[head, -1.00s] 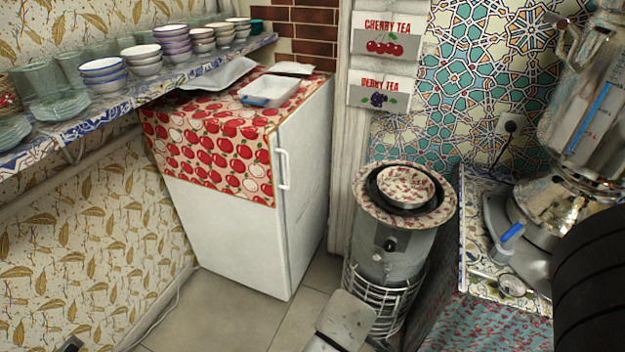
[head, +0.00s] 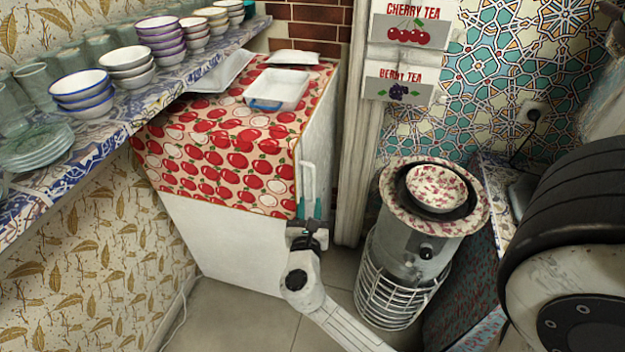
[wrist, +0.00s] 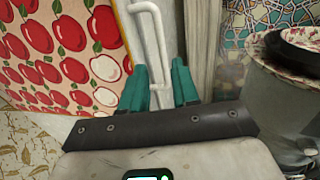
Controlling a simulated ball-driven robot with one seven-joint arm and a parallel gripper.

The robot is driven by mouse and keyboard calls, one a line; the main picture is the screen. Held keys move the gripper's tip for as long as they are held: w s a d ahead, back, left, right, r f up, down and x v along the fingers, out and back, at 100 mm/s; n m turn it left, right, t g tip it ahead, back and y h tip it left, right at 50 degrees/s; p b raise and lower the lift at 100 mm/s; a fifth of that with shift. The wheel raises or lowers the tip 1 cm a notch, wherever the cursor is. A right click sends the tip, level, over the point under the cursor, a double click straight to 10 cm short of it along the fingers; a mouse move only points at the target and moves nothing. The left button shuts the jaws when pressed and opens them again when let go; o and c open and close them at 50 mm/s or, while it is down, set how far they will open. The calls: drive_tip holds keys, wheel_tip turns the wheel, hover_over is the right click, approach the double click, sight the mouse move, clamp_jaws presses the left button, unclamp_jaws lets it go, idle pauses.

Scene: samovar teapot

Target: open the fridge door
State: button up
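The white fridge (head: 225,245) stands at the left, under a red apple-print cloth. Its door (head: 318,135) is the narrow face turned right and looks closed. The door's white vertical handle (head: 308,178) also shows in the wrist view (wrist: 158,38). My gripper (head: 309,209) is at the handle's lower end; in the wrist view its teal fingers (wrist: 162,82) stand apart on either side of the handle's lower part. A gap shows between fingers and handle. My arm hides the door's lower part in the head view.
A shelf (head: 110,130) with bowls and glasses runs along the left wall. A white tray (head: 277,90) lies on the fridge.

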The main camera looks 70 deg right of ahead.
sight(313, 182)
drive_tip(key=x, duration=0.9)
drive_tip(key=shift+d, duration=0.2)
drive_tip(key=shift+c, duration=0.4)
clamp_jaws()
